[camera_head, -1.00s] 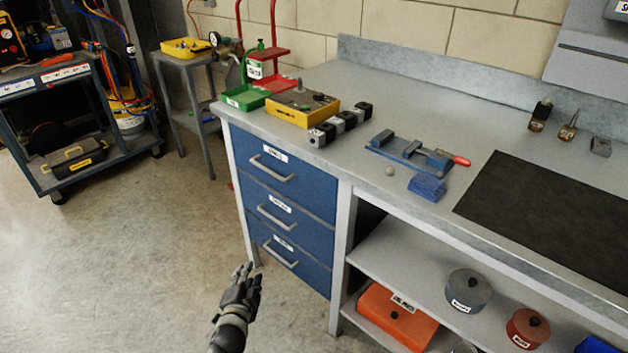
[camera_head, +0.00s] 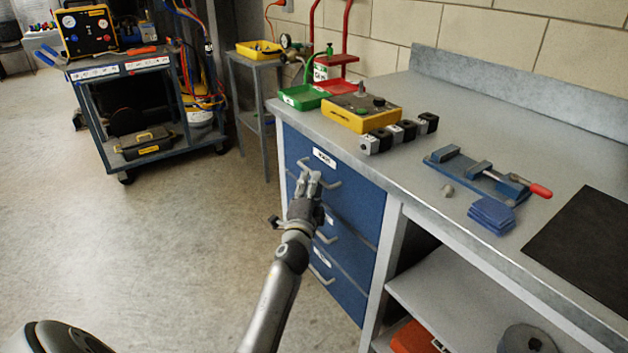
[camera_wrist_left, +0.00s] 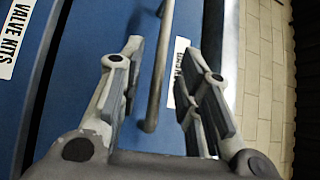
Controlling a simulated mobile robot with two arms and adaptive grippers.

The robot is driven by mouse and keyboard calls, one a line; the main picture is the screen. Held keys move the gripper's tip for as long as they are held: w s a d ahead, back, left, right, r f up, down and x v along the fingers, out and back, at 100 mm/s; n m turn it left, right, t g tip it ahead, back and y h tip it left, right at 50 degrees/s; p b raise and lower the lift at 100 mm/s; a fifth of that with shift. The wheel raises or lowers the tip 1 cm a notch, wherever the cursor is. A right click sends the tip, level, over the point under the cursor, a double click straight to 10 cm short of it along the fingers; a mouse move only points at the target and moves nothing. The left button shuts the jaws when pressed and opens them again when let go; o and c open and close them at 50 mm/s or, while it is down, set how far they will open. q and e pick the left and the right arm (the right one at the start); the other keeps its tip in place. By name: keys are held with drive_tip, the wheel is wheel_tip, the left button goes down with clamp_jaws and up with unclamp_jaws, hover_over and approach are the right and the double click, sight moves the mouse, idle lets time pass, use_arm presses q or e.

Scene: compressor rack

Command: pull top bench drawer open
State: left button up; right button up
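The blue top bench drawer (camera_head: 352,197) is at the left end of the bench, its front flush with the drawers below. Its grey bar handle (camera_head: 333,185) sits under a white label (camera_head: 324,157). My left gripper (camera_head: 308,180) is in front of this drawer, its fingertips at the handle's left part and hiding some of it. In the left wrist view the fingers (camera_wrist_left: 165,50) are spread open, with the handle bar (camera_wrist_left: 156,85) running between them. There are gaps on both sides of the bar. My right gripper is not in view.
Two more blue drawers with handles (camera_head: 322,257) lie below. The bench top (camera_head: 400,160) holds a yellow box (camera_head: 353,113), a green tray (camera_head: 303,97) and a blue vise (camera_head: 480,178). A cart (camera_head: 135,110) stands far left. The floor left of the drawers is clear.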

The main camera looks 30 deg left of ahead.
use_arm(q)
drive_tip(key=shift+x, duration=1.5)
clamp_jaws()
